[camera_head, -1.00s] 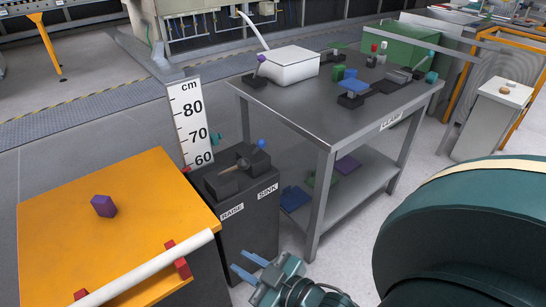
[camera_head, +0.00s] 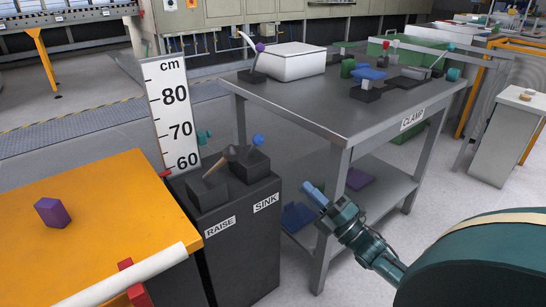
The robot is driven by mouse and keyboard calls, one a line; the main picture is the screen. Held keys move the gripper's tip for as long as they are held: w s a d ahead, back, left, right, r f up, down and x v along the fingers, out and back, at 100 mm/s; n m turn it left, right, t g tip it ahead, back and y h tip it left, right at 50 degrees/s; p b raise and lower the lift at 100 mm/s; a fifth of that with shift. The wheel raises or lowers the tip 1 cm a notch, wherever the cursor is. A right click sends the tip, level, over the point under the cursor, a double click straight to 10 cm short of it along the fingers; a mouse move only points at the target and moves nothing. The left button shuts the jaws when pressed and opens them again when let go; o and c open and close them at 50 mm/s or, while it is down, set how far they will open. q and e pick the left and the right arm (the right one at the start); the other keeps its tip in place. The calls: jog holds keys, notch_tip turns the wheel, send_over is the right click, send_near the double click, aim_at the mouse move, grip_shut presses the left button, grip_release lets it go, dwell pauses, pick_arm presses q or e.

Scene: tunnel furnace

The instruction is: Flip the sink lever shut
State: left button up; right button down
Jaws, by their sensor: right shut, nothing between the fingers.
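The sink lever (camera_head: 258,140) has a blue ball knob. It rises from a dark block (camera_head: 249,163) on the dark pedestal behind the SINK label (camera_head: 265,203). A second lever with a brown handle (camera_head: 218,164) stands left of it, above the RAISE label (camera_head: 220,227). My right gripper (camera_head: 308,188) is shut and empty, its blue fingertips together, to the right of and lower in the picture than the blue knob, apart from it. My left gripper is not in view.
An orange table (camera_head: 95,200) with a purple block (camera_head: 52,212) and a white roller (camera_head: 130,275) is at left. A grey steel table (camera_head: 310,105) labelled CLAMP stands behind my gripper. A centimetre scale (camera_head: 172,115) rises behind the pedestal.

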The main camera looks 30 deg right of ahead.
jog(key=b, duration=0.2)
send_near(253, 146)
jog(key=s+d+r, duration=0.1)
jog(key=s+r, duration=0.1)
jog(key=s, duration=0.1)
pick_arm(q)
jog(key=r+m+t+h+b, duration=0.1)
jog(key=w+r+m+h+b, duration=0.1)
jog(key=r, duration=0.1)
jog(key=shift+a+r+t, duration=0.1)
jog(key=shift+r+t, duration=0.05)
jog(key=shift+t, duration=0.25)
pick_arm(e)
jog(key=x, duration=0.6)
jog(key=shift+w, duration=0.4)
jog(key=shift+r, duration=0.1)
